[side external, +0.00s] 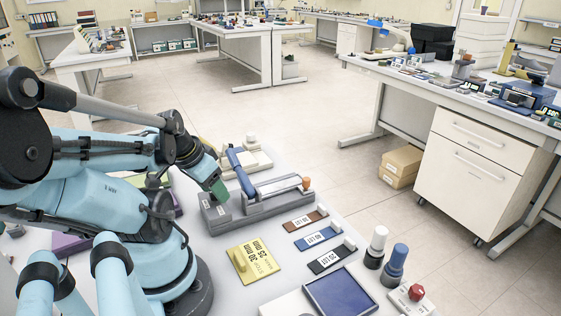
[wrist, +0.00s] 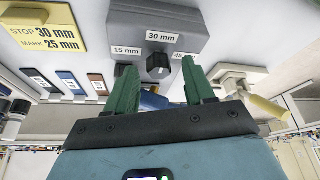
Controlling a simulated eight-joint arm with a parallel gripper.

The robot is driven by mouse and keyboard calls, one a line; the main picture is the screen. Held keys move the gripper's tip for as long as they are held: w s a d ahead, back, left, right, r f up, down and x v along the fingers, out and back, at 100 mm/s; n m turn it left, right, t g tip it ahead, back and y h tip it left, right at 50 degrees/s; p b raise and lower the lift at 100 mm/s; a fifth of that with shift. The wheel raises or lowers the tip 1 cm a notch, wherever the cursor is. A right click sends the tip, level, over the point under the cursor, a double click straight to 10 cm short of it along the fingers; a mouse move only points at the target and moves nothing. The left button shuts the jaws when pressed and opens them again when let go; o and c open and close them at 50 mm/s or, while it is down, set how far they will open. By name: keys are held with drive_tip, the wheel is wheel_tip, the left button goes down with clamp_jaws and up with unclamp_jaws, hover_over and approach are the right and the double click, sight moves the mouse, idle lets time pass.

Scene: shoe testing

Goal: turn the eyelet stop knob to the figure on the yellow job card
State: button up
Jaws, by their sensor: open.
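A grey eyelet tool (side external: 262,208) with a blue lever (side external: 241,172) stands on the white bench. In the wrist view its grey end block (wrist: 195,22) carries a black knob (wrist: 158,64) and labels 15 mm, 30 mm and a partly hidden 45. I cannot make out which figure the knob points to. The yellow job card (side external: 253,261) reads STOP 30 mm, MARK 25 mm; it also shows in the wrist view (wrist: 30,18). My gripper (wrist: 162,88) is open, its green fingers apart, the knob appearing between and beyond their tips. In the side view it is at the tool's left end (side external: 219,190).
Brown (side external: 304,220), blue (side external: 319,237) and black (side external: 329,258) tagged cards lie in front of the tool. A white-capped bottle (side external: 376,246), a blue-capped bottle (side external: 394,266), a red button box (side external: 412,298) and a dark blue pad (side external: 340,291) are near the bench's right edge.

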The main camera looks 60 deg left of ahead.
drive_tip(key=n+y, duration=0.1)
drive_tip(key=n, duration=0.2)
drive_tip(key=shift+w+d+n+g, duration=0.1)
drive_tip(key=shift+d+n+g, duration=0.05)
drive_tip(key=shift+n+g, duration=0.25)
drive_tip(key=n+g+y, duration=0.1)
drive_tip(key=n, duration=0.2)
drive_tip(key=shift+n, duration=0.4)
drive_tip(key=n+g, duration=0.1)
drive_tip(key=n, duration=0.3)
drive_tip(key=shift+w+g+y, duration=0.1)
drive_tip(key=shift+g+y, duration=0.3)
drive_tip(key=n+g, duration=0.1)
drive_tip(key=n, duration=0.2)
drive_tip(key=shift+n, duration=0.4)
drive_tip(key=shift+r, duration=0.15)
drive_tip(key=shift+v, duration=1.3)
drive_tip(key=v, duration=0.9)
drive_tip(key=w+d+f+m+t+h, duration=0.2)
drive_tip(key=w+d+m+t, duration=0.2)
drive_tip(key=w+d+m, duration=0.45)
drive_tip(key=w+d+f+m+t+h, duration=0.25)
drive_tip(key=w+d+m+t, duration=0.2)
drive_tip(key=m, duration=0.65)
drive_tip(key=w+d+r+g, duration=0.3)
drive_tip(key=r+g, duration=0.3)
drive_tip(key=r, duration=0.2)
drive_tip(key=shift+w, duration=0.6)
drive_tip(key=shift+d, duration=0.15)
